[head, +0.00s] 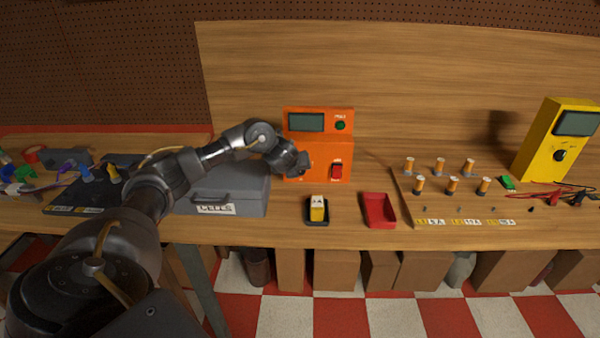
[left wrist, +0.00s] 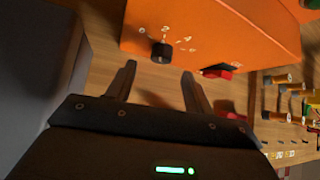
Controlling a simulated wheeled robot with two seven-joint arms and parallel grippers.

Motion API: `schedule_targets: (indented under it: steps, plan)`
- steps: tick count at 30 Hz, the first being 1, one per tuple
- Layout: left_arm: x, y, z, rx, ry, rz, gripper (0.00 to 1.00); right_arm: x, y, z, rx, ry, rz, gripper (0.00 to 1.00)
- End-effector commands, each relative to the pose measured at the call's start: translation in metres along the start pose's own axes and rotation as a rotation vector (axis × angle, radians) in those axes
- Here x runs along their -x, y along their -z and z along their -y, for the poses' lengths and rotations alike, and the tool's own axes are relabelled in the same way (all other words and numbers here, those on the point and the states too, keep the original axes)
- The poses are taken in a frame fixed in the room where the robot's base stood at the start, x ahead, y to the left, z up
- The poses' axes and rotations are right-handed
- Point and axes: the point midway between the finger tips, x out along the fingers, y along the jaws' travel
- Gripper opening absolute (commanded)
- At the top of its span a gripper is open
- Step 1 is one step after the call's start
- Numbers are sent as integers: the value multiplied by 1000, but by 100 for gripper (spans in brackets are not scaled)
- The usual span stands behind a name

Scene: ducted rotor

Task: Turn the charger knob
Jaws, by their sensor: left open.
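The orange charger (head: 318,128) stands on the bench against the wooden back board, with a grey display, a green button and a red switch (head: 336,171) on its front. The charger's black knob (left wrist: 161,50) shows in the left wrist view on the orange face, with white marks around it; in the head view my gripper hides it. My left gripper (left wrist: 156,85) is open and empty. Its two fingers point toward the charger, and the knob lies just beyond the fingertips, apart from them. In the head view my left gripper (head: 301,165) is in front of the charger's lower left. My right gripper is not in view.
A grey case (head: 222,190) stands left of the charger, under my left arm. A small black tray (head: 317,219) with a yellow and white item and a red tray (head: 378,210) lie in front. Several orange-and-white cylinders stand on a board at right, near a yellow meter (head: 553,145).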

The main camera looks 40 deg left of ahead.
Motion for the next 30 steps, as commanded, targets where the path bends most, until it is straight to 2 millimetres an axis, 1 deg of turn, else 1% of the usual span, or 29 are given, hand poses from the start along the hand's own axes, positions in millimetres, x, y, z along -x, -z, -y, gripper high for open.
schedule_targets:
  steps: [1, 3, 6, 9, 14, 21, 23, 30]
  plan:
    - [-11, 2, 0, 3, -2, -3, 52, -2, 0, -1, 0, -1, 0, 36]
    - [-23, 1, 1, 2, -1, -2, 52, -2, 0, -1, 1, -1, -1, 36]
    - [-37, 1, 2, 1, 0, -2, 52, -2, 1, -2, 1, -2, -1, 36]
    - [-47, 1, 2, 0, 1, -2, 52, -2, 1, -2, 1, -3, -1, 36]
    - [-54, 0, 2, -3, 2, -1, 52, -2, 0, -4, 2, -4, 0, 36]
    - [-55, 0, 3, -3, 3, 0, 52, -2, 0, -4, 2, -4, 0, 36]
    - [-55, 0, 3, -3, 3, 0, 46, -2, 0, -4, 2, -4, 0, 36]
    - [-54, 0, 3, -3, 3, 0, 14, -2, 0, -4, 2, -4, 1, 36]
